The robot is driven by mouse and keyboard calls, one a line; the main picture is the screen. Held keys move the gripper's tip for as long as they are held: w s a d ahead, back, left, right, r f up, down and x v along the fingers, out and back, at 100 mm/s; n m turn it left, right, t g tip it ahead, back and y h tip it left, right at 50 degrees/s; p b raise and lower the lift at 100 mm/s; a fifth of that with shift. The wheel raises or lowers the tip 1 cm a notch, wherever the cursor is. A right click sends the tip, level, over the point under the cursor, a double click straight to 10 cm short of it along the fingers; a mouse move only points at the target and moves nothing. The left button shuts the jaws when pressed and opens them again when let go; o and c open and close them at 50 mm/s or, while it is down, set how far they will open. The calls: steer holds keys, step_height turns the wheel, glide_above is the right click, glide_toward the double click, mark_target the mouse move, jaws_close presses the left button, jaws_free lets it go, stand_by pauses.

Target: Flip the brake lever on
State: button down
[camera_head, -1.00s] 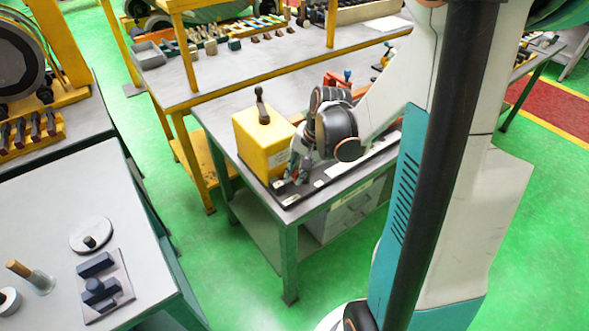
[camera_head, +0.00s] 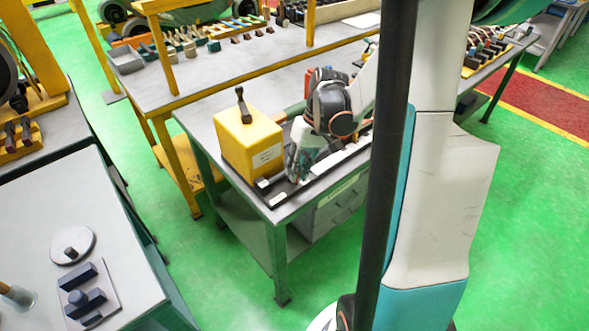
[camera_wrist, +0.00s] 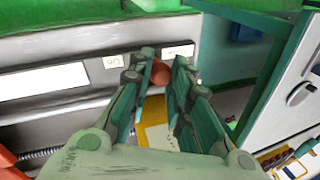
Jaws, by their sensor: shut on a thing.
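The brake lever shows as a red-brown rounded knob (camera_wrist: 160,73) in the wrist view. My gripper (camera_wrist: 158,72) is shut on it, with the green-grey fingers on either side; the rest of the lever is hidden. In the head view my gripper (camera_head: 294,178) points down at the dark base panel (camera_head: 282,197) on the near edge of the grey table. The fingers hide the lever there.
A yellow box (camera_head: 249,147) with a dark upright handle (camera_head: 243,104) stands left of my gripper. Small white labels (camera_wrist: 112,61) sit on the panel beside the fingers. A grey table (camera_head: 74,192) at lower left holds dark parts. Green floor (camera_head: 215,268) lies between.

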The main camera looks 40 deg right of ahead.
steer(key=shift+d+n, duration=0.2)
steer(key=shift+n, duration=0.3)
steer(key=c, duration=1.5)
jaws_free()
steer(key=shift+o, duration=0.2)
steer(key=v, duration=1.2)
steer(key=shift+w, duration=0.15)
